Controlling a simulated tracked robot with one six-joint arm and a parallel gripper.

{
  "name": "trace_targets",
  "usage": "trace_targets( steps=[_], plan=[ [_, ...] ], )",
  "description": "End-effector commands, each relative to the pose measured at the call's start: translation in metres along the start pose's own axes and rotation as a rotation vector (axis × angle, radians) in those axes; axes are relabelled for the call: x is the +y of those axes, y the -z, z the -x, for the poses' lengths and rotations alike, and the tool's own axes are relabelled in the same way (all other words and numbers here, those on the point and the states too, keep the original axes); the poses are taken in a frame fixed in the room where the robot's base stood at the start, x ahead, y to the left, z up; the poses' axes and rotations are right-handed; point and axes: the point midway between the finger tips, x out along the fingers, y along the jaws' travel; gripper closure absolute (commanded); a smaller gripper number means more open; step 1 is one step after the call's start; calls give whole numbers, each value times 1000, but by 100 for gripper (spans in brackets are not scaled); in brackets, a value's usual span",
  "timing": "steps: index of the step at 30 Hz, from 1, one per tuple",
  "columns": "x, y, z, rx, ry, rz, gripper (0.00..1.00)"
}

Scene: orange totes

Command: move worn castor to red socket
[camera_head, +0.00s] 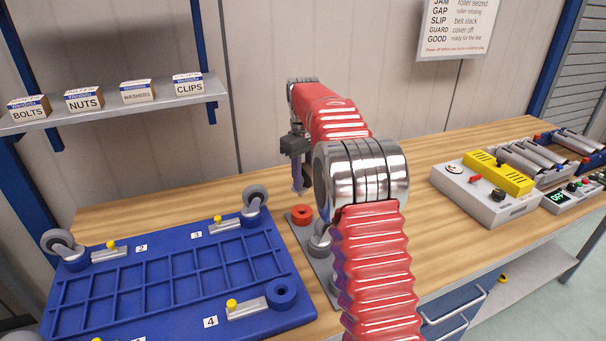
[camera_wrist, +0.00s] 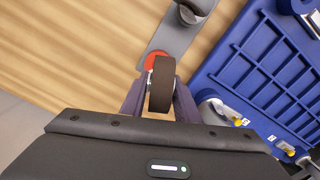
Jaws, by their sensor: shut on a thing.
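The worn castor (camera_wrist: 161,88), with a dark brown wheel, stands between my gripper's fingers in the wrist view. My gripper (camera_wrist: 160,104) is shut on it. In the head view my gripper (camera_head: 298,176) is above the back end of the grey plate; the castor cannot be made out there, and my arm hides part of the area. The red socket (camera_head: 301,214) is a red ring on that plate, below my gripper. In the wrist view the red socket (camera_wrist: 156,59) shows just beyond the wheel, partly covered by it. I cannot tell whether they touch.
The grey plate (camera_head: 325,266) also bears a grey castor (camera_wrist: 190,12), partly behind my arm. Left of it lies a blue tray (camera_head: 185,247) with castors at 2 and 3 and an empty-looking socket by 4. A yellow-topped control box (camera_head: 487,190) stands right. Bare wood lies between.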

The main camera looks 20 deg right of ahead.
Motion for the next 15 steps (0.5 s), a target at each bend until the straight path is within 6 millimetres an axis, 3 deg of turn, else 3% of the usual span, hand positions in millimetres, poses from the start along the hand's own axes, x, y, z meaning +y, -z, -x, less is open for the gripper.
trace_targets(
  steps=[15],
  plan=[
    [8, -6, -5, 0, 0, -16, 100]
  ],
)
